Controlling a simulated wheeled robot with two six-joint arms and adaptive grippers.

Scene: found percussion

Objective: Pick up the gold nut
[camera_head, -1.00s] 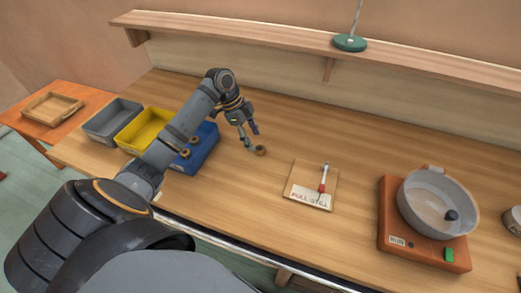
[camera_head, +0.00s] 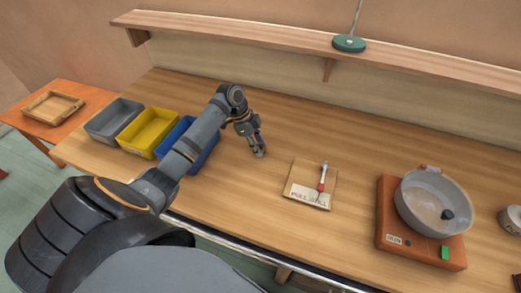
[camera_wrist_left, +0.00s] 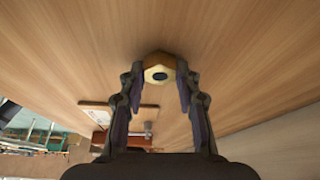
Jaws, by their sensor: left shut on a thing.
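The gold nut (camera_wrist_left: 157,65), a brass-coloured hexagonal ring with a dark hole, sits between the fingertips of my left gripper (camera_wrist_left: 160,76) in the left wrist view. The fingers are shut on its two sides. In the head view my left gripper (camera_head: 261,153) points down at the wooden bench, right of the blue bin (camera_head: 207,152), and hides the nut. I cannot tell whether the nut touches the bench. My right gripper is not in view.
Yellow (camera_head: 149,133) and grey (camera_head: 113,120) bins stand left of the blue one. A shelf (camera_head: 270,34) runs along the back wall. Bench between is clear.

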